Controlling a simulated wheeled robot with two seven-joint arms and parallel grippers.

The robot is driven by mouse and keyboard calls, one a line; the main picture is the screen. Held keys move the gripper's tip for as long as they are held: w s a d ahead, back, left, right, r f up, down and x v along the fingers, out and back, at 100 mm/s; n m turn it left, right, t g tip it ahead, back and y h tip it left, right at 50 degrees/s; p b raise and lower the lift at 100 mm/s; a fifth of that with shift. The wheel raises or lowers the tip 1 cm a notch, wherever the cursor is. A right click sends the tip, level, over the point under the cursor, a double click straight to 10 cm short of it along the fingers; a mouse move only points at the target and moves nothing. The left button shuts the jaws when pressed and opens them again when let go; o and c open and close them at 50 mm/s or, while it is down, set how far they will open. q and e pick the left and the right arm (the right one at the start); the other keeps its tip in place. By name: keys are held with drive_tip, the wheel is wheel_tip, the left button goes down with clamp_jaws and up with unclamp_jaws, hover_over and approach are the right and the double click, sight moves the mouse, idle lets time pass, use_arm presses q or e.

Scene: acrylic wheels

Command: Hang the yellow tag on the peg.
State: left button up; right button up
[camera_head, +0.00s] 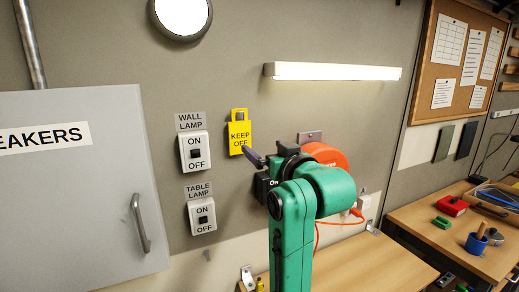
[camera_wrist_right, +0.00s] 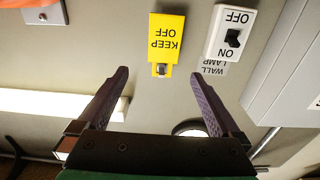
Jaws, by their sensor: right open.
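The yellow "KEEP OFF" tag (camera_head: 239,135) is on the wall, right of the wall lamp switch. A small grey peg (camera_head: 239,117) shows at the opening in its top. The tag appears to hang from that peg, upright and flat to the wall. In the right wrist view the tag (camera_wrist_right: 167,33) is upside down, with the peg (camera_wrist_right: 162,69) in its opening. My right gripper (camera_wrist_right: 160,75) is open and empty, its two dark fingers apart, with the tag beyond them. In the head view it is just right of the tag. My left gripper is not in view.
The wall lamp switch (camera_head: 195,152) and table lamp switch (camera_head: 201,216) are left of the tag. A grey cabinet (camera_head: 80,220) is farther left. A small metal plate (camera_head: 309,137) and a red round thing (camera_head: 326,155) are behind my right arm. A wooden table (camera_head: 360,265) lies below.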

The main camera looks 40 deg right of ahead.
drive_tip(key=p, duration=0.3)
approach(240, 130)
drive_tip(key=p+x, duration=0.1)
drive_tip(key=x, duration=0.1)
drive_tip(key=p+x, duration=0.1)
drive_tip(key=x, duration=0.2)
drive_tip(key=f+x, duration=0.1)
drive_tip(key=x, duration=0.2)
drive_tip(key=shift+w+d+f+p, duration=0.1)
drive_tip(key=shift+w+d+p, duration=0.1)
drive_tip(key=shift+p, duration=0.2)
drive_tip(key=shift+w+f, duration=0.15)
drive_tip(key=shift+w, duration=0.1)
drive_tip(key=shift+s, duration=0.15)
drive_tip(key=c, duration=1.1)
drive_tip(key=shift+r, duration=0.7)
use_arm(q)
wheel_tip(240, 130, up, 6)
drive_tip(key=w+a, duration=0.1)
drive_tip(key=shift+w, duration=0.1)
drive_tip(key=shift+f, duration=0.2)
use_arm(e)
drive_tip(key=shift+v, duration=1.75)
